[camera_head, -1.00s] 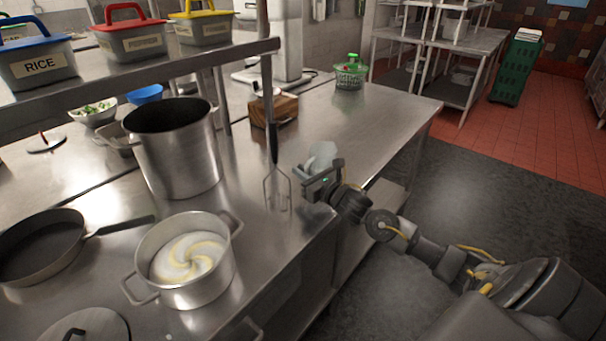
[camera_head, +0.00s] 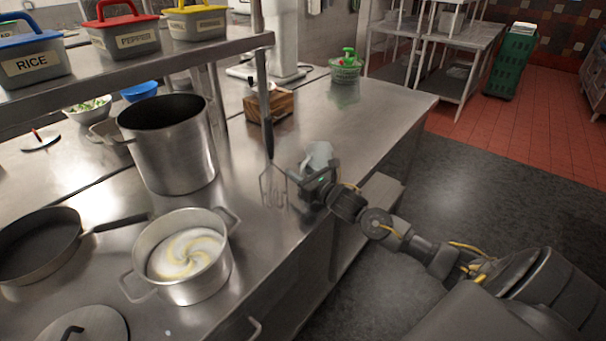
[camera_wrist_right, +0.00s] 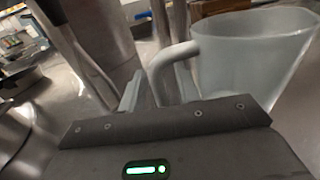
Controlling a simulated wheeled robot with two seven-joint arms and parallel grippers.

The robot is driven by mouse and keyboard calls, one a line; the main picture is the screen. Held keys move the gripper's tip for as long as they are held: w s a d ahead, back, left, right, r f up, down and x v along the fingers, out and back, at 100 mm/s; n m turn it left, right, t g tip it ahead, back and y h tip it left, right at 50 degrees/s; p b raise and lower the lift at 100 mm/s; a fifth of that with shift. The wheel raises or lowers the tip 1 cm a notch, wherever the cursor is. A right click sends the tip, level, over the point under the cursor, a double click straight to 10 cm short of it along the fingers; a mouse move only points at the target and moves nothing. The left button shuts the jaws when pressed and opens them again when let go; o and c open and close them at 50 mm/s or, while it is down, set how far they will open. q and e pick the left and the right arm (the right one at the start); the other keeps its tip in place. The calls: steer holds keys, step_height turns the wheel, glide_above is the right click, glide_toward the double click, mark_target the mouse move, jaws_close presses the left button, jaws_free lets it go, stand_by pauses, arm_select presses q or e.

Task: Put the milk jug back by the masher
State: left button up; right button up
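The milk jug (camera_head: 319,153) is a pale, translucent jug at the right edge of the steel counter, just right of the masher. It looks roughly upright; whether its base touches the counter is hidden behind my gripper. The masher (camera_head: 269,141) has a dark handle and a wire head and hangs from the shelf rail. My right gripper (camera_head: 316,184) is at the near side of the jug. In the right wrist view the jug (camera_wrist_right: 245,62) is close, with its handle between the fingers (camera_wrist_right: 158,88), which appear shut on it. My left gripper is not in view.
A pot of swirled cream-coloured food (camera_head: 187,252), a tall stockpot (camera_head: 172,150) and a frying pan (camera_head: 38,245) stand to the left. The counter right of the jug is clear.

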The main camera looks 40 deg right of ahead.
steer(key=s, duration=0.3)
steer(key=s+d+b, duration=0.1)
steer(key=s, duration=0.3)
steer(key=s+b, duration=0.1)
steer(key=s, duration=0.2)
steer(key=shift+s+d, duration=0.25)
steer(key=shift+s, duration=0.05)
steer(key=shift+s+d+r+b, duration=0.15)
steer(key=shift+s+b, duration=0.15)
steer(key=shift+s, duration=0.4)
